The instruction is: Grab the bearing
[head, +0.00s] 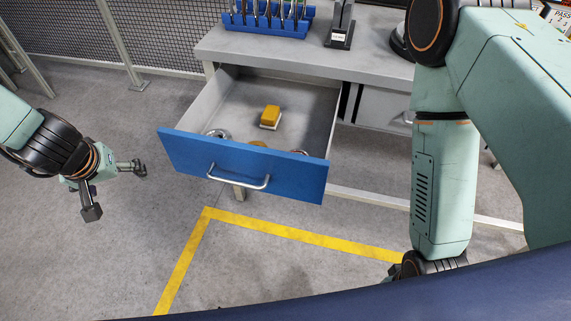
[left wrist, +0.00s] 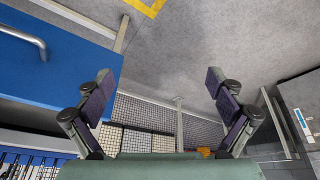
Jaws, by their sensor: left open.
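A blue-fronted drawer (head: 180,152) is pulled open under the bench, and its front and handle also show in the left wrist view (left wrist: 50,75). Inside, close behind the front panel, lies a round metallic ring (head: 218,133) that looks like a bearing, its lower part hidden by the panel. Other small round items, one brownish (head: 257,144), are mostly hidden there too. My left gripper (head: 114,190) is open and empty, left of the drawer and outside it. Its two spread fingers show in the left wrist view (left wrist: 160,88) with nothing between them. My right gripper is not in view.
Yellow floor tape (head: 290,234) runs in front. The floor by my left gripper is clear.

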